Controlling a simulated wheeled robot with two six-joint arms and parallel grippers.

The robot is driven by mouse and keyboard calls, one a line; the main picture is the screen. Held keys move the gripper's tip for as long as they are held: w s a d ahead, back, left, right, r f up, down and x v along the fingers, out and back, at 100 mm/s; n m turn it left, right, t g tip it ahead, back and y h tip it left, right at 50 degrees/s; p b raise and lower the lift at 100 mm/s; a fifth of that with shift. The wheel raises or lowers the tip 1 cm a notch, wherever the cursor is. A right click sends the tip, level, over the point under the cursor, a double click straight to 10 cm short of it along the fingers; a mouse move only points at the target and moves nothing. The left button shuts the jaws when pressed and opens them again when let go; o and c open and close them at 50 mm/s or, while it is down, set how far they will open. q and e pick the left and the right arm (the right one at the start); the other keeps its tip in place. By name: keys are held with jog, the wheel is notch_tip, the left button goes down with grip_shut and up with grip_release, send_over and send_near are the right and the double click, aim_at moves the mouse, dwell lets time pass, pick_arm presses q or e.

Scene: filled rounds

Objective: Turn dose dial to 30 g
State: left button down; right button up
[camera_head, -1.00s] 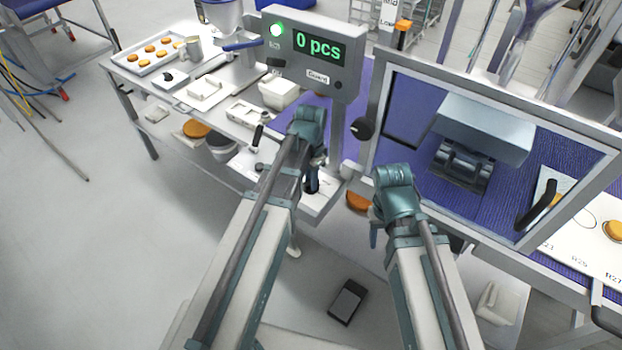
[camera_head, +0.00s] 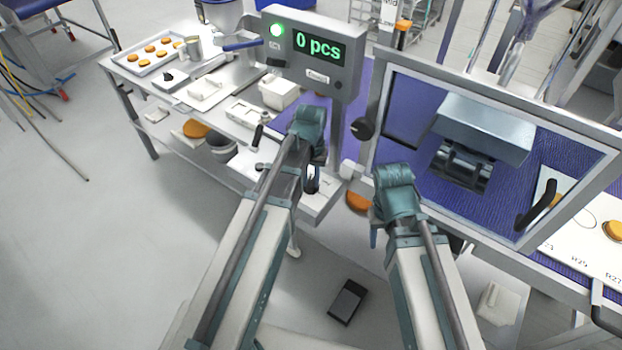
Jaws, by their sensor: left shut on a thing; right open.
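My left gripper (camera_head: 312,182) points down over a pale panel (camera_head: 322,203) at the front end of the left bench. It is shut on a small dark part there, mostly hidden by the fingers and wrist. This may be the dose dial, but its scale and pointer cannot be read. My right gripper (camera_head: 374,236) is open and empty in front of the guard, its fingers partly hidden by its own wrist. The display (camera_head: 317,47) reads "0 pcs" in green, with a lit green lamp (camera_head: 277,30) beside it.
A framed clear guard (camera_head: 375,95) with a black knob (camera_head: 362,128) and black handle (camera_head: 538,204) stands right, before a purple belt (camera_head: 560,150). An orange round (camera_head: 358,201) lies between my grippers. A tray of rounds (camera_head: 150,54) stands far left.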

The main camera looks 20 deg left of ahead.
aim_at(311, 181)
pick_arm(q)
jog(key=shift+n, duration=0.6)
jog(key=c, duration=0.7)
grip_release()
jog(key=shift+r, duration=0.1)
notch_tip(311, 181, up, 14)
jog(key=p, duration=1.4)
jog(key=shift+f, duration=0.2)
